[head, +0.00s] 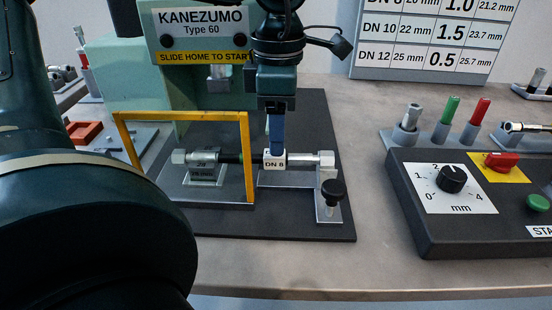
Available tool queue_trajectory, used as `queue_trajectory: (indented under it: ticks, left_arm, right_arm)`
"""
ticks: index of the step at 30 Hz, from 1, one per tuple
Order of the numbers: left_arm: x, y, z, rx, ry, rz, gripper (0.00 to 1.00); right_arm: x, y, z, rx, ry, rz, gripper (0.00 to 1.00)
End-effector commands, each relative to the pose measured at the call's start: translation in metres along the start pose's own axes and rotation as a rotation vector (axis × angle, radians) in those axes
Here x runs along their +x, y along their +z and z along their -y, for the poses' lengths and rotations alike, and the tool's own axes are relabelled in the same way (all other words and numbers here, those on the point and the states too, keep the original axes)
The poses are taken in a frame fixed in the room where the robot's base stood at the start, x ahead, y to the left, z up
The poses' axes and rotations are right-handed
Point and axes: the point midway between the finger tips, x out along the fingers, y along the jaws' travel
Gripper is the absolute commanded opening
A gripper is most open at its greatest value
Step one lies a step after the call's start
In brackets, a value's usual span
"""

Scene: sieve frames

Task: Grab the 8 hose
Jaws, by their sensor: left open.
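The DN 8 hose (244,158) is short and black, with metal fittings at both ends and a white "DN 8" tag (275,163). It lies level across metal supports in front of the green machine. My left gripper (277,150) points straight down from above, at the tag. It is open, with its fingertips at the tag's upper edge. I cannot tell whether they touch it or straddle the hose. The far finger is hidden. My right gripper is not in view.
A yellow frame guard (248,158) stands left of the tag, around the hose's left part. The control box (470,200) and upright coloured pins (448,112) stand further right. The table front (300,265) is clear.

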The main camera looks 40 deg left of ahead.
Motion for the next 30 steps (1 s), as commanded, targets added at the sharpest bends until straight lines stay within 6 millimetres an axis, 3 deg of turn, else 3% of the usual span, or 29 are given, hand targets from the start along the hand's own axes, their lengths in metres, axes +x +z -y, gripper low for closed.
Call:
queue_trajectory:
  ticks: [6, 16, 30]
  left_arm:
    - [0.034, -0.003, -0.002, 0.000, -0.003, -0.002, 0.50]
    - [0.040, -0.003, -0.003, 0.000, 0.000, 0.000, 0.50]
    - [0.040, -0.003, -0.003, 0.000, 0.000, 0.000, 0.12]
  right_arm:
    - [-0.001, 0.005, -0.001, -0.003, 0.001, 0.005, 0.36]
    - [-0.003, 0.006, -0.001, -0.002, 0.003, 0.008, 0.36]
    - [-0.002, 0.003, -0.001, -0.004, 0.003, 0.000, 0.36]
